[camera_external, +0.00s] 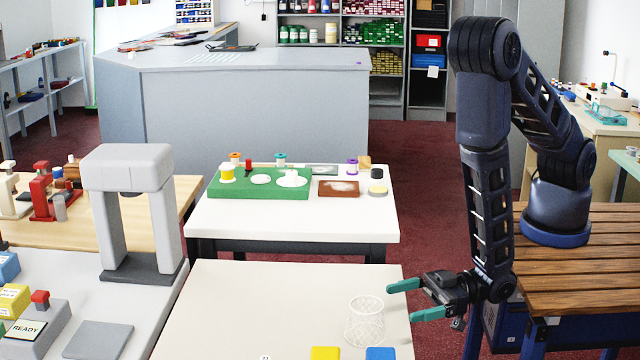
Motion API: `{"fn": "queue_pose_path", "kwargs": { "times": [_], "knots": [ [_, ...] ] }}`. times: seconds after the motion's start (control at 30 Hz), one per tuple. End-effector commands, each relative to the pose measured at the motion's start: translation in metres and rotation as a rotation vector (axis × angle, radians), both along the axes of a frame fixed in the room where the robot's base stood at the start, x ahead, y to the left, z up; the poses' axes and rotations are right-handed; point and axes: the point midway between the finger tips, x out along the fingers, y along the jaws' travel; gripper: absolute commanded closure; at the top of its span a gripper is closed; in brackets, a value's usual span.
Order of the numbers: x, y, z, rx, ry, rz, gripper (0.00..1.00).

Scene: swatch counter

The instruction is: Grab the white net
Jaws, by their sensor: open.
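The white net (364,322) looks like a small upright cylinder of open white mesh. It stands on the near cream table (250,300), toward its right side. My gripper (408,300) is at the right edge of that table, to the right of the net. Its two green-tipped fingers are spread apart and point left toward the net. Nothing is between the fingers, and there appears to be a small gap between them and the net.
A yellow square (325,353) and a blue square (380,354) lie at the near table edge. A white table (350,222) behind holds a green tray (240,190) and a brown block (338,188). A grey arch-shaped device (130,170) stands left. The near table's left part is clear.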

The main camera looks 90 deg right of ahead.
Motion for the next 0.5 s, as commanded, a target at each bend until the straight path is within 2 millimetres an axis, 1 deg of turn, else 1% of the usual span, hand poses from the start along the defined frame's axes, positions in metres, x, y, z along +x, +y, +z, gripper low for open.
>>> {"fn": "queue_pose_path", "kwargs": {
  "times": [0.03, 0.13, 0.2, 0.37, 0.5],
  "knots": [
    [0.008, 0.003, 0.0, 0.002, -0.001, -0.001, 0.12],
    [0.018, 0.007, 0.0, 0.001, -0.001, 0.0, 0.12],
    [0.023, 0.009, 0.0, 0.002, 0.001, 0.0, 0.12],
    [0.029, 0.011, -0.001, 0.001, 0.001, 0.0, 0.12],
    [0.04, 0.014, -0.003, 0.002, 0.001, 0.0, 0.12]
  ]
}}
